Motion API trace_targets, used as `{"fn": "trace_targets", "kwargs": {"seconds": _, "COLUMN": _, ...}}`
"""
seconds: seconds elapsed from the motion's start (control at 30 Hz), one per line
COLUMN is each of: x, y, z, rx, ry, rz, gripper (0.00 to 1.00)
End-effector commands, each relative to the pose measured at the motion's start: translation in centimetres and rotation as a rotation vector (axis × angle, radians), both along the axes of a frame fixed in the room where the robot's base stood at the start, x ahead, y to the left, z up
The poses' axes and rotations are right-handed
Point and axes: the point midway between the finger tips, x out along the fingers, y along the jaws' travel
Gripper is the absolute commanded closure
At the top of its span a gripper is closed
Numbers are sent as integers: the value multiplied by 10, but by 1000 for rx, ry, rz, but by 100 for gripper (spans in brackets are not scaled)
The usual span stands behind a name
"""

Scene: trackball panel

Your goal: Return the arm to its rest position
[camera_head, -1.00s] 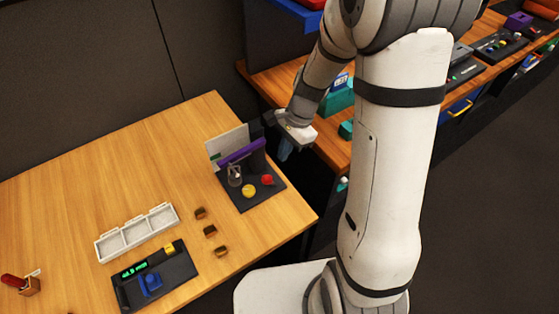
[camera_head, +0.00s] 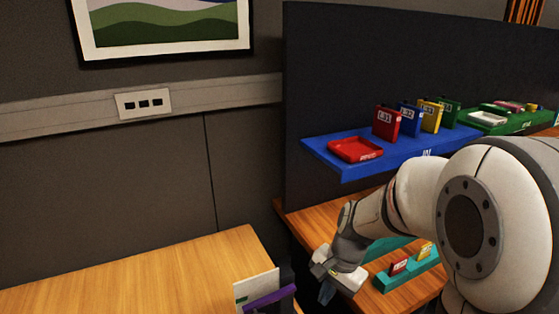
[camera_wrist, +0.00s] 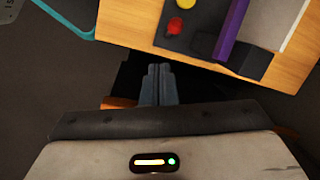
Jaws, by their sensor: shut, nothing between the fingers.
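My gripper (camera_head: 327,291) hangs at the lower middle of the head view, by the gap between the left table and the right desk, pointing down. In the wrist view my gripper (camera_wrist: 158,70) shows its two dark fingers side by side, shut and empty. My arm reaches in from the right in the head view.
The left wooden table (camera_head: 150,275) carries a white card (camera_head: 256,288) and a purple bar (camera_head: 270,299). A blue shelf (camera_head: 385,153) with a red tray (camera_head: 355,149) and several coloured holders stands above the right desk. A teal rack (camera_head: 408,275) sits near my gripper.

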Motion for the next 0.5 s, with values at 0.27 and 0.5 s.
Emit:
{"fn": "trace_targets", "kwargs": {"seconds": 0.27, "x": -60, "y": -23, "z": 66, "rx": -146, "ry": -223, "rz": 391, "gripper": 100}}
{"fn": "trace_targets", "kwargs": {"seconds": 0.5, "x": -100, "y": -40, "z": 91, "rx": -272, "ry": -329, "rz": 630, "gripper": 100}}
